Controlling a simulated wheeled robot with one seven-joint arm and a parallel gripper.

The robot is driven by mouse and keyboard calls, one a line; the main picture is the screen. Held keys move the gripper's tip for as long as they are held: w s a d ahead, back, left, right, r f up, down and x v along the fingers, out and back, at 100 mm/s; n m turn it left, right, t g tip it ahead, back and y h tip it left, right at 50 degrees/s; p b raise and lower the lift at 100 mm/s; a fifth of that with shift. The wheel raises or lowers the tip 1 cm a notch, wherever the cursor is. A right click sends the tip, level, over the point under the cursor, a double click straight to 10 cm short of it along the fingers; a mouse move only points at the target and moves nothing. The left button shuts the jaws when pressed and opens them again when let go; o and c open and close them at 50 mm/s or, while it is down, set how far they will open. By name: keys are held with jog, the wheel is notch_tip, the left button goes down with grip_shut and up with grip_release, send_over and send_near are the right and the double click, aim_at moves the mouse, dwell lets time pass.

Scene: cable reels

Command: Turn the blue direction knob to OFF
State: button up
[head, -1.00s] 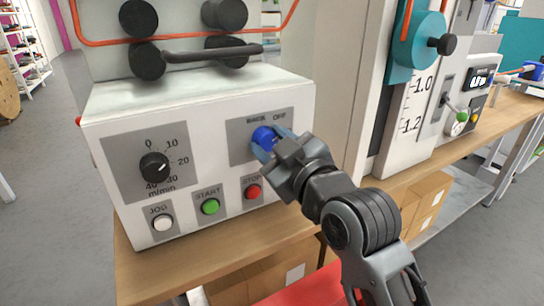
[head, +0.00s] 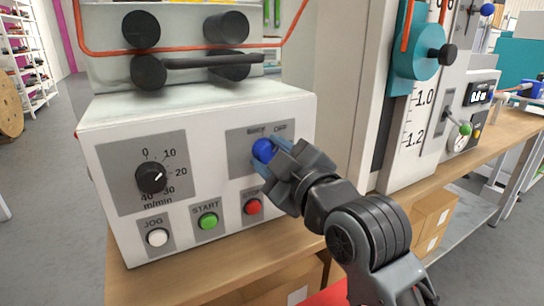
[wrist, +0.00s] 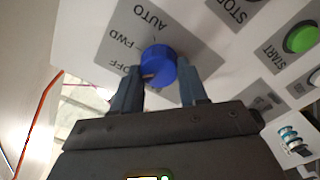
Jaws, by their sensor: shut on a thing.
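The blue direction knob (head: 263,150) sits on a grey label plate at the upper right of the white control box, below the words BACK and OFF. My gripper (head: 272,156) is at the knob from the right, shut on it. In the wrist view the blue knob (wrist: 158,64) sits between the two fingers, with AUTO, FWD and OFF printed beside it. I cannot make out for sure which label the knob points at. The gripper hides part of the label plate in the head view.
The white control box (head: 115,118) also carries a black speed dial (head: 151,177), a white JOG button (head: 157,237), a green START button (head: 208,221) and a red STOP button (head: 252,206) just below my gripper. It stands on a wooden bench. Black rollers are above.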

jog(key=o, duration=1.1)
jog(key=shift+c, duration=0.2)
jog(key=v, duration=0.7)
jog(key=shift+s+d, duration=0.25)
jog(key=shift+s, duration=0.1)
jog(key=shift+f, duration=0.1)
